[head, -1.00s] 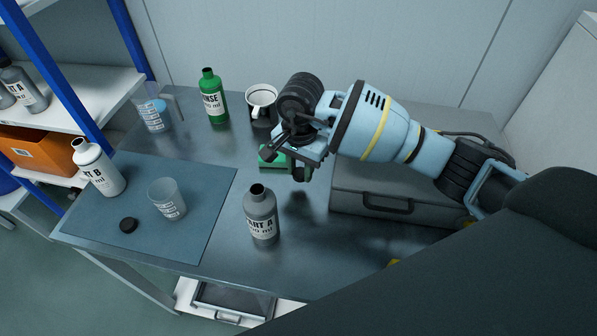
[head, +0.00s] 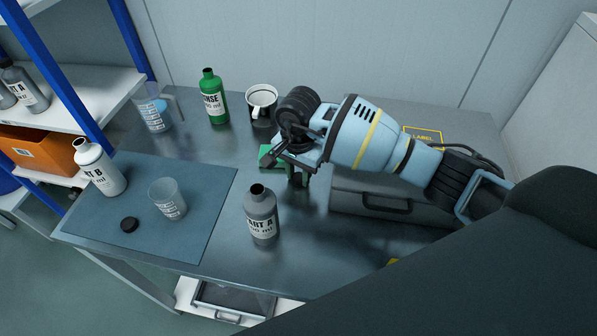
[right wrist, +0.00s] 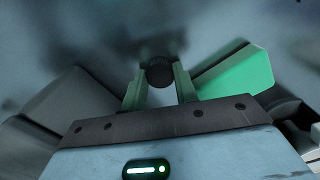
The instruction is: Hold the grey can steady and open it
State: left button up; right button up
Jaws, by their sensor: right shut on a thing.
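The grey can (head: 262,219), labelled PART A, stands upright on the bench near its front edge. Its narrow neck shows a dark top with no raised cap visible. My right gripper (head: 298,181) is behind and to the right of the can, apart from it, low over the bench. In the right wrist view my right gripper (right wrist: 159,82) is shut on a small round black cap (right wrist: 159,70). The cap is hidden in the head view. My left gripper is not in view, and nothing holds the can.
A blue mat (head: 205,215) at left carries a white PART B bottle (head: 101,168), a clear cup (head: 168,202) and a loose black cap (head: 129,225). A green bottle (head: 214,103), mug (head: 261,112) and jug (head: 153,112) stand behind. A grey case (head: 350,203) lies at right.

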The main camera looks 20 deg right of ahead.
aim_at(298, 177)
jog(key=shift+f, duration=0.2)
jog(key=o, duration=1.1)
jog(key=shift+r, duration=0.15)
notch_tip(298, 177, up, 12)
jog(key=shift+r, duration=0.1)
